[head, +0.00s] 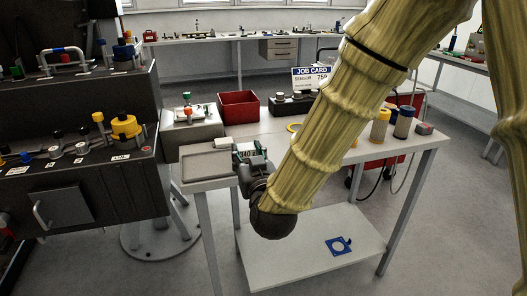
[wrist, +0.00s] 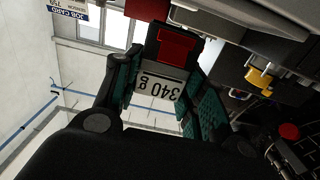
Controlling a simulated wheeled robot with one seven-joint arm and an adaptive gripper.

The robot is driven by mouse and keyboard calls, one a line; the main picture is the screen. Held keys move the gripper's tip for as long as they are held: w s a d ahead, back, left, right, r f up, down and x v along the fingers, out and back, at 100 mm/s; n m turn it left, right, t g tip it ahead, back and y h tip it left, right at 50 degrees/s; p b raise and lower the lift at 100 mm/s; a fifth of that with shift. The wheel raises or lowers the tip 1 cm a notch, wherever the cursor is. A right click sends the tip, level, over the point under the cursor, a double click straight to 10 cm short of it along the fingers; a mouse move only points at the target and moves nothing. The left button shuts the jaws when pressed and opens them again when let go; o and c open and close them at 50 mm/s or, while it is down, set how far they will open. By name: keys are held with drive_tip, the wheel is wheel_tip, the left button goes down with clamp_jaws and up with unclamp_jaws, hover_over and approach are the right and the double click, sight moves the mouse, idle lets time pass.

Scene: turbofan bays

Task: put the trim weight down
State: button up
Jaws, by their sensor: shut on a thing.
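In the head view my gripper (head: 249,158) is shut on the weight (head: 247,154), at the front left part of the table near the right side of a shallow grey tray (head: 205,172). My gripper hides part of the weight. I cannot tell whether the weight touches the table or tray.
A red bin (head: 238,107), a black holder (head: 290,106) and a job card (head: 311,76) stand at the table's back. Yellow-topped and blue cylinders (head: 380,124) stand to the right. A dark panel with knobs (head: 80,150) rises at left. A blue plate (head: 339,245) lies on the lower shelf.

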drive_tip(key=shift+w+a+r, duration=0.1)
drive_tip(key=shift+w+r, duration=0.1)
drive_tip(key=shift+w, duration=0.25)
drive_tip(key=w+d, duration=0.2)
drive_tip(key=w, duration=0.2)
drive_tip(key=w+d+f+p, duration=0.1)
drive_tip(key=w, duration=0.3)
drive_tip(key=w+d, duration=0.2)
drive_tip(key=w, duration=0.3)
drive_tip(key=shift+w+d+f+p, duration=0.1)
drive_tip(key=shift+d+f+p, duration=0.1)
drive_tip(key=shift+d+p, duration=0.1)
drive_tip(key=shift+w+d+f, duration=0.1)
drive_tip(key=shift+w+f, duration=0.1)
drive_tip(key=shift+f, duration=0.75)
drive_tip(key=shift+w+d+f, duration=0.1)
drive_tip(key=shift+w+f, duration=0.05)
drive_tip(key=shift+f, duration=0.75)
drive_tip(key=shift+f, duration=0.1)
drive_tip(key=o, duration=1.2)
drive_tip(key=shift+o, duration=0.2)
